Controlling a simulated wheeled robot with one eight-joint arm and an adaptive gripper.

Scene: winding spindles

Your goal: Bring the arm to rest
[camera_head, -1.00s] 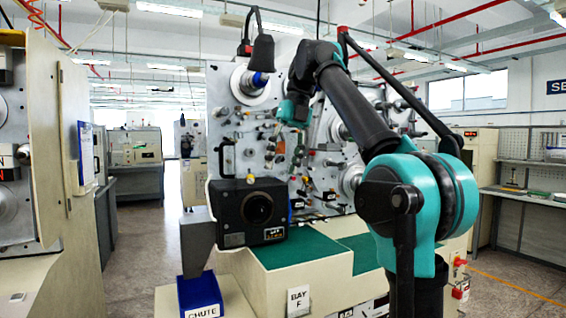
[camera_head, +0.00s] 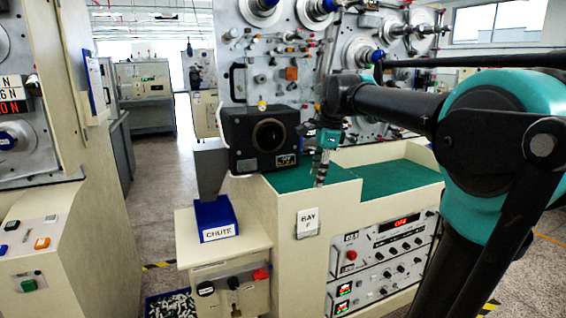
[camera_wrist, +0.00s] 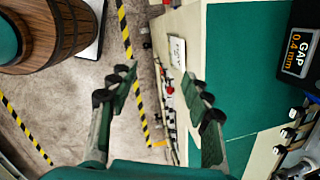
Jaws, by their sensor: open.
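My arm (camera_head: 395,103) reaches in from the right, with its upper link nearly level. My gripper (camera_head: 321,168) hangs downward at the front edge of the green mat (camera_head: 400,178), just right of the black box with a round opening (camera_head: 262,140). In the wrist view my gripper (camera_wrist: 160,78) has its two fingers spread wide with nothing between them. Below them show the edge of the cream bench and the floor. I cannot tell how high the fingertips are above the bench.
A blue chute bin (camera_head: 215,220) stands left of the bench. The winding panel (camera_head: 290,70) with spindles rises behind. The wrist view shows a wooden barrel (camera_wrist: 58,35), a dark gap-label box (camera_wrist: 298,50) and striped tape (camera_wrist: 133,75) on open floor.

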